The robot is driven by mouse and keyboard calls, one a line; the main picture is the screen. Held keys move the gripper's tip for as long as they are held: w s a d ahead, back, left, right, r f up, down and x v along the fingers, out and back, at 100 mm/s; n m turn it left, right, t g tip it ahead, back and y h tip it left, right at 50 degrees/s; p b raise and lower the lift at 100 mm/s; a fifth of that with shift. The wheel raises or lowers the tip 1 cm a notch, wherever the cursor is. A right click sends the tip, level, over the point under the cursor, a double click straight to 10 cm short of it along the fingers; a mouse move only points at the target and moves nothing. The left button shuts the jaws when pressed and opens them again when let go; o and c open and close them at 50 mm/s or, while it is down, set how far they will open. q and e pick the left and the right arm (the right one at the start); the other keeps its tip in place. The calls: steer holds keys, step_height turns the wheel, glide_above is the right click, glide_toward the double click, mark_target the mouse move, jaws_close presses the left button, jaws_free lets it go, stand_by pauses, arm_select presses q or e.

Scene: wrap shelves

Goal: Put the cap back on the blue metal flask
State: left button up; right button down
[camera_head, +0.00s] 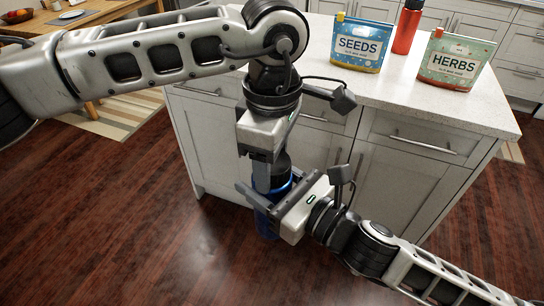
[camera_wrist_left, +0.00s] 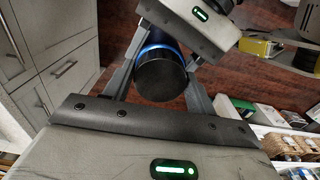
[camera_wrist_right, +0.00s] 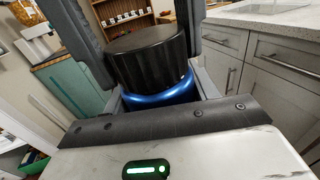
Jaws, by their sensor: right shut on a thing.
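The blue flask (camera_head: 266,222) stands upright in the air in front of the island. My right gripper (camera_head: 272,197) is shut around its body; the flask's blue shoulder (camera_wrist_right: 160,97) shows in the right wrist view. The black cap (camera_wrist_right: 148,55) sits upright over the flask's top, just above the blue shoulder; it also shows from above in the left wrist view (camera_wrist_left: 162,78). I cannot tell whether it is fully seated. My left gripper (camera_head: 262,158) points down from above, open, its fingers on either side of the cap and very close to it.
The white island (camera_head: 410,90) with drawers stands just behind the grippers. On its top are a SEEDS pouch (camera_head: 361,45), a HERBS pouch (camera_head: 455,62) and a red bottle (camera_head: 406,28). A wooden table (camera_head: 60,25) is at the upper left. The floor in front is clear.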

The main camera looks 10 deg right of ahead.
arm_select(q)
steer(key=o, duration=0.4)
step_height(320, 180, up, 12)
stand_by(0.4)
stand_by(0.4)
